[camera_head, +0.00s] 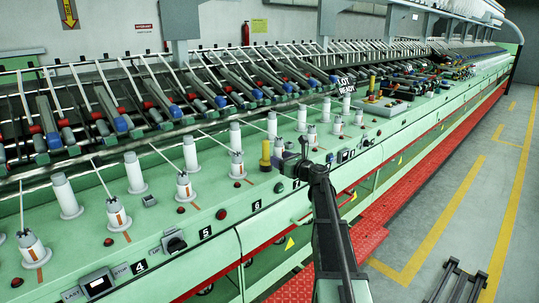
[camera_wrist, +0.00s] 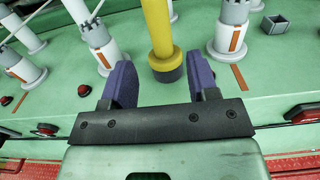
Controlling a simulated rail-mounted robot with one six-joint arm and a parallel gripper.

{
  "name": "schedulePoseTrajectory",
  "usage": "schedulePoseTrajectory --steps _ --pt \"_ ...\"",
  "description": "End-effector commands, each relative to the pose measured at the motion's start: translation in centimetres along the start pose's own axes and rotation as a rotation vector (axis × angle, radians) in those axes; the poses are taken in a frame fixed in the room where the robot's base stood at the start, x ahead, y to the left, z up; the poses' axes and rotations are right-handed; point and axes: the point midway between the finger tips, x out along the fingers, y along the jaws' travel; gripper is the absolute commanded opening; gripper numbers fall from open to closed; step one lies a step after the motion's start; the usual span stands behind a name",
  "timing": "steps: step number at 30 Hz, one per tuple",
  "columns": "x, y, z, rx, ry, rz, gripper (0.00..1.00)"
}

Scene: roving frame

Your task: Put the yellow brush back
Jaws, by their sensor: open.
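The yellow brush (camera_head: 265,152) stands upright on the green machine deck, among the white spindles. In the wrist view the yellow brush (camera_wrist: 159,30) has a long yellow body and a dark lower end. My gripper (camera_wrist: 161,62) is open, with its two purple fingers on either side of the brush's dark lower end. A gap shows between the brush and each finger, and nothing is held. In the head view my gripper (camera_head: 284,160) is beside the brush, over the front of the deck; its fingers are too small to make out clearly.
White bobbins (camera_head: 135,172) stand in rows along the deck. A small dark open box (camera_wrist: 274,24) lies right of the brush. Red steps (camera_head: 375,222) run along the front.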

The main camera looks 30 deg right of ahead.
Motion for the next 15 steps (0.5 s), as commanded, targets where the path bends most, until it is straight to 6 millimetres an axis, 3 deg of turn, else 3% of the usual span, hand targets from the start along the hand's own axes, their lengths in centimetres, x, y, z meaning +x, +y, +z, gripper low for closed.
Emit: schedulePoseTrajectory --steps 3,11,13,15 --pt "-1.6 0.1 0.0 0.0 0.0 0.0 0.54" --pt "-1.9 0.0 0.0 -0.001 0.0 0.001 0.54" --pt "-1.8 1.0 -0.2 -0.033 0.014 0.018 0.54" --pt "-1.6 4.2 -1.2 -0.145 0.062 0.079 0.54"
